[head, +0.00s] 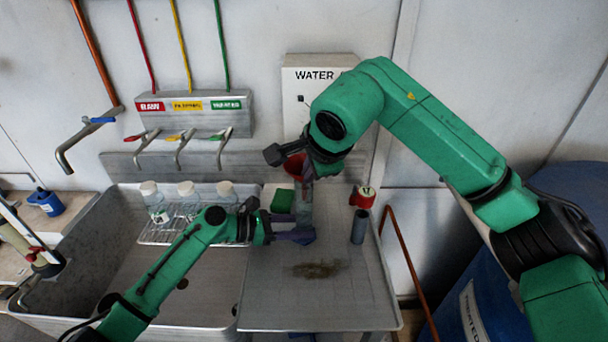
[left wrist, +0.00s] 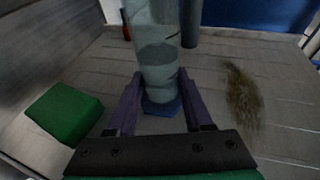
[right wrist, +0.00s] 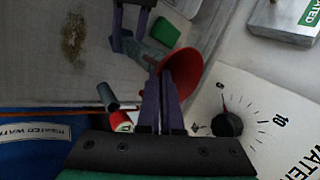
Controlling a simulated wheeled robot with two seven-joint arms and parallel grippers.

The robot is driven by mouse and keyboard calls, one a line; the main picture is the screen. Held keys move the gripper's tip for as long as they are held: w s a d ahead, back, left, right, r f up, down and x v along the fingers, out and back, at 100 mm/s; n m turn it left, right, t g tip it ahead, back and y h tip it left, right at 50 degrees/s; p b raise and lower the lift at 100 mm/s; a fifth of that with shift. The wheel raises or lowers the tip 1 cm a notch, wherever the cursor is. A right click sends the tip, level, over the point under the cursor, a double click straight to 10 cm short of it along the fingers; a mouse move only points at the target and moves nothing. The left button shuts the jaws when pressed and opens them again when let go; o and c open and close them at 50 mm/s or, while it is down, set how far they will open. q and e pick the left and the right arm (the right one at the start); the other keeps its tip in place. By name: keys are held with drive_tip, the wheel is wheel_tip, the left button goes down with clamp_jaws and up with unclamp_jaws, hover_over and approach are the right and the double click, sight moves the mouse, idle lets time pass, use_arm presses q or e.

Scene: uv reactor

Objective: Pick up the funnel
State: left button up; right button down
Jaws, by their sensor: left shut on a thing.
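A red funnel (head: 294,166) shows beside my right gripper (head: 308,172) in the head view, above the drain board. In the right wrist view the red funnel (right wrist: 187,68) is at the fingertips of my right gripper (right wrist: 164,75), whose fingers are close together on its wall. My left gripper (head: 304,222) is shut around a clear cylinder (left wrist: 157,55) with a blue base (left wrist: 162,107), which stands upright on the board. The funnel is near the cylinder's top; whether it sits in the mouth is hidden.
A green sponge (left wrist: 66,112) lies left of the cylinder. A dark tube (head: 359,227) and a red-and-white container (head: 363,197) stand to the right. Several bottles stand on a rack (head: 190,236) in the sink. The front of the drain board (head: 310,308) is clear except for a brown stain.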

drive_tip(key=shift+r, duration=0.15)
wheel_tip(320, 180, up, 10)
idle(0.9)
use_arm(q)
drive_tip(key=o, duration=1.1)
